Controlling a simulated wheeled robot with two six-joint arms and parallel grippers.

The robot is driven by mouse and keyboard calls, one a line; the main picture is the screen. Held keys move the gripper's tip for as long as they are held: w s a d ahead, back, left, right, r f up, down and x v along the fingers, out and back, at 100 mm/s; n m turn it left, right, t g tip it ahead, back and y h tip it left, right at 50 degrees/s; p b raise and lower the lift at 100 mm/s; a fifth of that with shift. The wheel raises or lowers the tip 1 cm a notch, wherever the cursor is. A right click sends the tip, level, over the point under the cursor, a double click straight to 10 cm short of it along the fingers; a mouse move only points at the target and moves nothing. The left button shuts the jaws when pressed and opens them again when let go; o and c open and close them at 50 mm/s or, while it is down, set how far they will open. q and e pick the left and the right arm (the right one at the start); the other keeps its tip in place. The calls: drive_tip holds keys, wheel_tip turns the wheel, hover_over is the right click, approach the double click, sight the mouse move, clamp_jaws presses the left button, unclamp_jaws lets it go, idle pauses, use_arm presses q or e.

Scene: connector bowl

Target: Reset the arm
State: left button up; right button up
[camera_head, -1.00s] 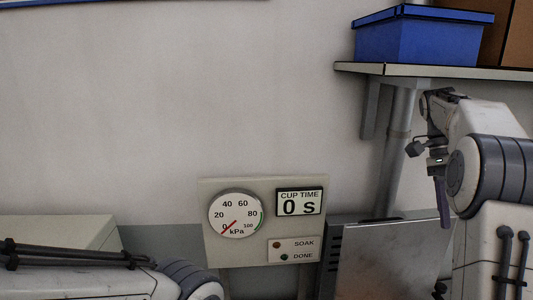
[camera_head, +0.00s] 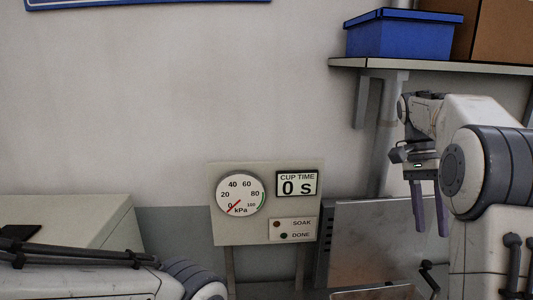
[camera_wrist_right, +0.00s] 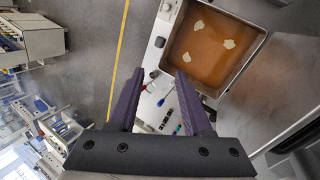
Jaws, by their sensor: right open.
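My right gripper (camera_head: 430,208) hangs at the right of the head view with its two purple fingers pointing down and apart. It is open and empty. In the right wrist view its fingers (camera_wrist_right: 160,85) spread on both sides of a clear gap, with nothing between them. My left arm lies across the lower left of the head view, but its gripper is out of the picture.
A gauge panel (camera_head: 228,228) shows 0 kPa and a cup time of 0 s. A blue bin (camera_head: 400,38) stands on a shelf (camera_head: 440,66). A metal panel (camera_head: 375,235) is behind the right gripper. In the wrist view, a brown-floored tray (camera_wrist_right: 262,38) holds pale pieces.

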drive_tip(key=s+a+f+n+t+b, duration=0.25)
drive_tip(key=a+f+n, duration=0.3)
drive_tip(key=a, duration=0.45)
drive_tip(key=s+a+f+n+t+b, duration=0.1)
drive_tip(key=a+f+n+b, duration=0.2)
drive_tip(key=a+f+n, duration=0.45)
drive_tip(key=s+a+f+n+t+y+b, duration=0.1)
drive_tip(key=s+a+f+n+b, duration=0.3)
drive_tip(key=s+a+f+n, duration=0.5)
drive_tip(key=s+a+f, duration=0.3)
drive_tip(key=s, duration=0.4)
drive_tip(key=shift+s+a+f+y, duration=0.15)
drive_tip(key=shift+a+f+y, duration=0.15)
drive_tip(key=shift+y, duration=0.1)
drive_tip(key=shift+d+t, duration=0.15)
drive_tip(key=shift+t, duration=0.1)
